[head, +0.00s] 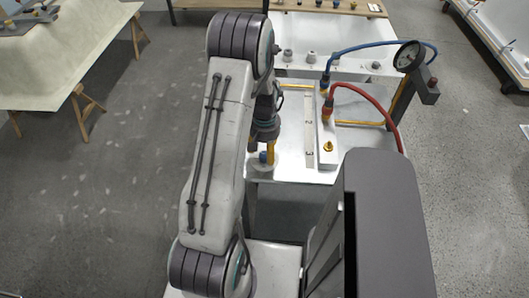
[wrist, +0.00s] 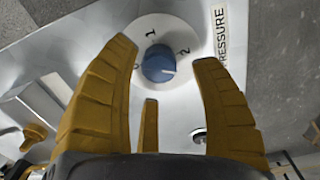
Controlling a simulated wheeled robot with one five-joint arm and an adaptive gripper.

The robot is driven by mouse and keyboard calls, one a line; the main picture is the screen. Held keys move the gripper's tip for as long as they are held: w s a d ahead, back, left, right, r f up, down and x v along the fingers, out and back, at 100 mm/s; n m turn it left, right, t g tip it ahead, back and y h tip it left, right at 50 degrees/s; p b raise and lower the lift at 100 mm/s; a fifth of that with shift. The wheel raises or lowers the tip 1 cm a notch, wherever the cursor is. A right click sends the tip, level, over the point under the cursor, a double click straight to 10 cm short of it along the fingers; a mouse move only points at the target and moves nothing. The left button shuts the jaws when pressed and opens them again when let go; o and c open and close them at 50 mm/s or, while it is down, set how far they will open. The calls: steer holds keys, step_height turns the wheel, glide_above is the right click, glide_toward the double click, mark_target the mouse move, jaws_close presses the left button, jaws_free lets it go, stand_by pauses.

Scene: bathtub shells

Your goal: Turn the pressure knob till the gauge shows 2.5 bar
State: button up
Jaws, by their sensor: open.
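The blue pressure knob (wrist: 158,64) sits on a white round dial (wrist: 178,30) marked 0, 1 and 2, beside a PRESSURE label (wrist: 219,40). A pale mark on the knob appears to point right, slightly past the 2. My gripper (wrist: 164,54) is open, its yellow fingers spread to either side of the knob with visible gaps in this view; whether any finger touches it, I cannot tell. In the head view the knob (head: 263,157) shows at the bench's front left corner, just below my gripper (head: 267,148). The round gauge (head: 408,56) stands at the bench's right; its reading is too small to tell.
A blue hose (head: 362,45) and a red hose (head: 372,98) run from a pale block (head: 326,150) with a brass fitting (head: 328,146). A white tub shell (head: 335,65) lies behind. Open grey floor (head: 90,200) lies to the left.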

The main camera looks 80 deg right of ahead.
steer(key=shift+f, duration=1.05)
steer(key=shift+c, duration=0.2)
jaws_close()
